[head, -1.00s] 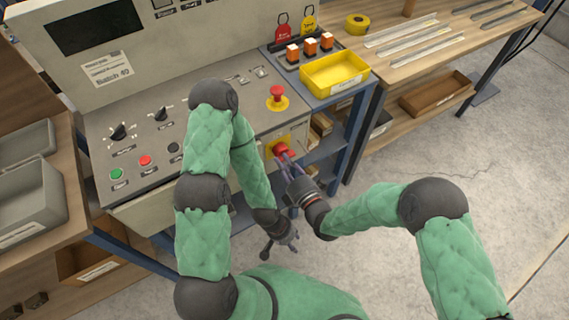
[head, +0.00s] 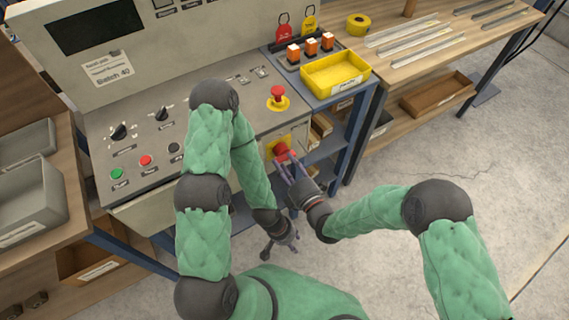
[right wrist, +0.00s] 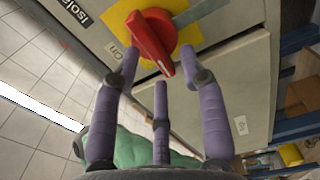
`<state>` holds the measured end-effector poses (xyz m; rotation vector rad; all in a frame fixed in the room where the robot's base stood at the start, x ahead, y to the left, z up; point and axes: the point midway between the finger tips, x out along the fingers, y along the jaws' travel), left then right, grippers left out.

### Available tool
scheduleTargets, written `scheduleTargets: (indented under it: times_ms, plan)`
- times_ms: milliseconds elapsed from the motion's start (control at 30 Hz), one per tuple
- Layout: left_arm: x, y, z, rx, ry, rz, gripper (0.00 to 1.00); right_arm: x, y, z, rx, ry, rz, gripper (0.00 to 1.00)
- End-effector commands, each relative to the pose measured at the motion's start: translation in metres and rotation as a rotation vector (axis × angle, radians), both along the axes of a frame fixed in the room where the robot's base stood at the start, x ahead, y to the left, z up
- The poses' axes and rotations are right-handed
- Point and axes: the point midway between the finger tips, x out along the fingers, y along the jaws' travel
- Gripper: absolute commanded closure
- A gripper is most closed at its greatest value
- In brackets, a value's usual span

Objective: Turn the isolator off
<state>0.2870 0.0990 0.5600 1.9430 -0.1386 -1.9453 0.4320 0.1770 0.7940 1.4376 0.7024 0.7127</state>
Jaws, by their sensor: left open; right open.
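The isolator's red rotary handle (head: 281,149) sits on a yellow plate on the cabinet's front face, below the sloping control panel. In the right wrist view the red handle (right wrist: 152,38) is close, its narrow end pointing towards my fingers. A small label (right wrist: 116,50), apparently reading ON, lies left of it. My right gripper (head: 289,166) is open just in front of the handle; in the wrist view its purple fingers (right wrist: 160,78) are spread around the handle's narrow end, contact unclear. My left gripper (head: 282,244) is open and empty, low in front of the cabinet.
A red emergency button (head: 278,94) on a yellow base stands on the panel above the isolator. Open floor (head: 400,155) lies right of my right gripper.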

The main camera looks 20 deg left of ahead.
Motion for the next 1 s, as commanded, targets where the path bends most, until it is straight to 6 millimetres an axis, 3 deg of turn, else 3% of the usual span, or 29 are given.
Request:
scheduleTargets:
  times_ms: [500, 700, 1000]
  plan:
    - [0.000, 0.000, 0.000, 0.000, 0.000, 0.000, 0.57, -0.057, -0.074, -0.001, 0.000, 0.004, -0.003, 0.57]
    - [0.000, 0.000, 0.000, 0.000, 0.000, 0.000, 0.57, -0.067, -0.087, -0.001, -0.003, 0.003, -0.002, 0.57]
    - [0.000, 0.000, 0.000, 0.000, 0.000, 0.000, 0.57, -0.070, -0.089, -0.001, -0.002, 0.003, 0.001, 0.57]
